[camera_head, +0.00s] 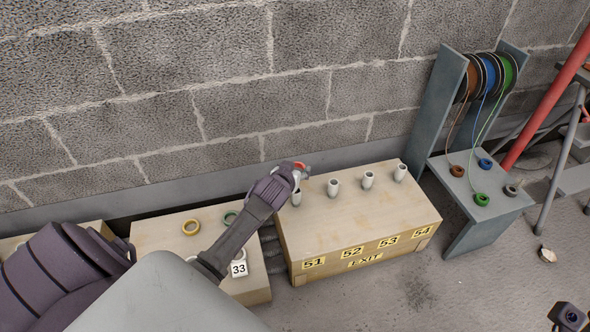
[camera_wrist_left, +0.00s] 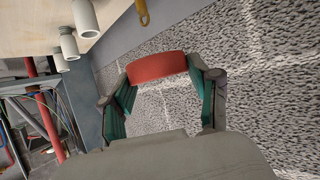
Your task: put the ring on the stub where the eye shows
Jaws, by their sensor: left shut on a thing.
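My left gripper (camera_head: 300,168) is shut on a red ring (camera_wrist_left: 157,67), which spans its two fingertips. In the head view the red ring (camera_head: 304,170) shows partly at the gripper's tip, above the left end of the stub box (camera_head: 345,227). Several pale upright stubs stand in a row on that box, above the labels 51 to 54: the leftmost stub (camera_head: 296,198), then a second (camera_head: 333,187), a third (camera_head: 367,179) and a fourth (camera_head: 400,172). The gripper is beside the leftmost stub and apart from it. I cannot make out an eye mark. My right gripper is not visible.
A reel stand (camera_head: 455,105) with coloured lines stands at the right. The block wall (camera_head: 235,105) is close behind.

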